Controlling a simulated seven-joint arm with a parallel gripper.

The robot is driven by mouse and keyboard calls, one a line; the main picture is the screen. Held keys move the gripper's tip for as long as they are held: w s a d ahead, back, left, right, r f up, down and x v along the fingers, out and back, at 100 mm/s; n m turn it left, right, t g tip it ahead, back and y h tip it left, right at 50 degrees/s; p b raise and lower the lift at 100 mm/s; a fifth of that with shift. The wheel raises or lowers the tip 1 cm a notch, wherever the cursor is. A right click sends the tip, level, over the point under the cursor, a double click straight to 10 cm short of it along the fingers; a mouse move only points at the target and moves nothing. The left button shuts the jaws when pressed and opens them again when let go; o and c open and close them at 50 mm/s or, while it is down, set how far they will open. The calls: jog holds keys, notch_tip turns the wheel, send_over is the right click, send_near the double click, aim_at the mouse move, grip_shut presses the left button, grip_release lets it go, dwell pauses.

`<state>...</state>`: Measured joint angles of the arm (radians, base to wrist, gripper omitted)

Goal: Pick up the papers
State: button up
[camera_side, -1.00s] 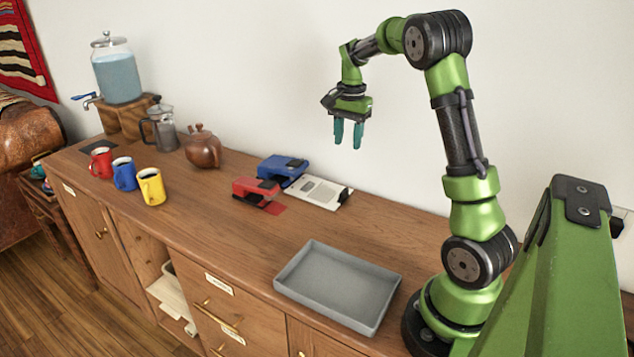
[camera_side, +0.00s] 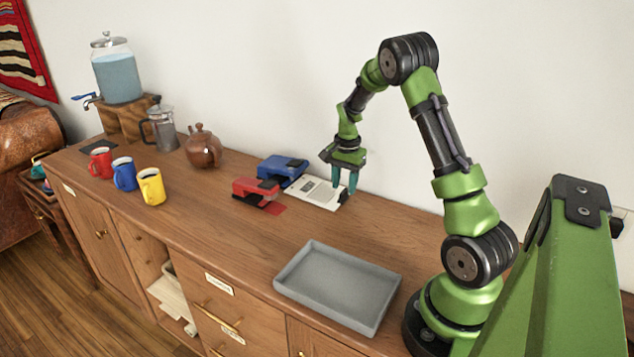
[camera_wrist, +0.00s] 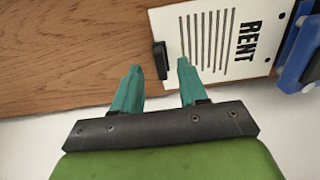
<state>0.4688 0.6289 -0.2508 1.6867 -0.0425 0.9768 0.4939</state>
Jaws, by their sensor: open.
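The papers (camera_side: 316,193) are a white sheet lying on the wooden cabinet top, against the blue hole punch. In the wrist view the papers (camera_wrist: 222,38) show printed lines and the word RENT, with a small black clip (camera_wrist: 160,60) at one edge. My gripper (camera_side: 344,188) is open and empty, pointing down just above the clip end of the papers. In the wrist view my gripper (camera_wrist: 158,78) has its two teal fingers apart, with the clip between them in the picture. I cannot tell the exact height above the clip.
The blue hole punch (camera_side: 282,168) and a red stapler-like tool (camera_side: 256,191) stand left of the papers. A grey tray (camera_side: 338,286) lies in front of my arm. Mugs, a teapot (camera_side: 203,148) and a press stand further left. The wall is close behind.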

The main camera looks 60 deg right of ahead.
jog(key=shift+w+d+f, duration=0.1)
jog(key=shift+f, duration=1.3)
grip_shut()
jog(key=shift+r, duration=0.1)
